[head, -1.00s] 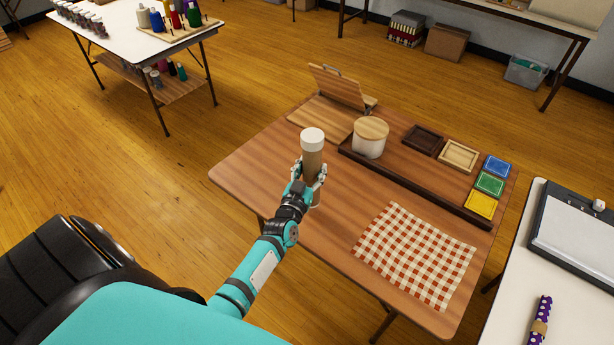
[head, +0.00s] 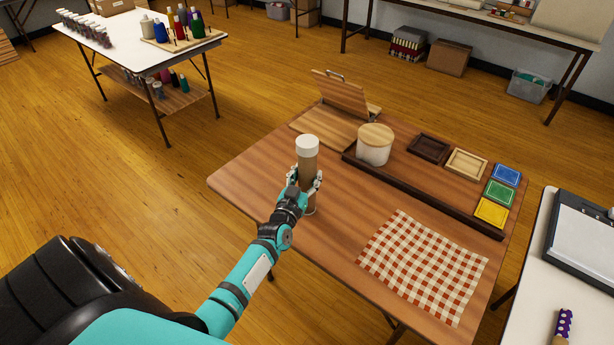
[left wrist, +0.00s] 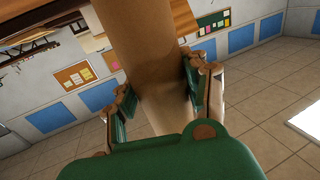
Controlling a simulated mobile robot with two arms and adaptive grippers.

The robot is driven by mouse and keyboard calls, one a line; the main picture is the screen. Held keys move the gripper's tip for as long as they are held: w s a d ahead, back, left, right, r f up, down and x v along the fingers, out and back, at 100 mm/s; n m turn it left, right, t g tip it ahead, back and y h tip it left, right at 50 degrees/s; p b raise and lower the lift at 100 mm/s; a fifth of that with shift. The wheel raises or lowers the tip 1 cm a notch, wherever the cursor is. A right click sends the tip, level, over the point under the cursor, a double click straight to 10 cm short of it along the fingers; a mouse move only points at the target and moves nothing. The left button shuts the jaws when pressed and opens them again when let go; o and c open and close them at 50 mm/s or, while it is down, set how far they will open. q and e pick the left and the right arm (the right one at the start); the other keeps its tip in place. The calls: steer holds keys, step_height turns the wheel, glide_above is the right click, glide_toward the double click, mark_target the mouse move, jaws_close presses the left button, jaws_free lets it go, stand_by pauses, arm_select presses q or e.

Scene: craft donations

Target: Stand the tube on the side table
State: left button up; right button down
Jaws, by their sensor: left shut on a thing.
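The tube (head: 308,165) is tall and brown with a white cap. It stands upright in my left gripper (head: 304,184), which is shut around its middle. In the left wrist view the tube (left wrist: 150,65) fills the middle, with the gripper's fingers (left wrist: 158,95) on both sides of it. The brown wooden side table (head: 250,172) lies beneath and behind the tube in the head view. The tube's lower end shows just past the gripper over the table's near left part; I cannot tell if it touches the top. My right gripper is not in view.
A lidded white jar (head: 374,150), a hinged wooden stand (head: 342,95) and a dark-edged board with frames (head: 467,163) and coloured squares (head: 499,192) fill the table's back. A checked cloth (head: 425,262) lies front right. The wood between cloth and tube is bare.

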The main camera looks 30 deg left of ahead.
arm_select(q)
steer(key=o, duration=1.2)
steer(key=shift+r, duration=0.2)
steer(key=v, duration=1.2)
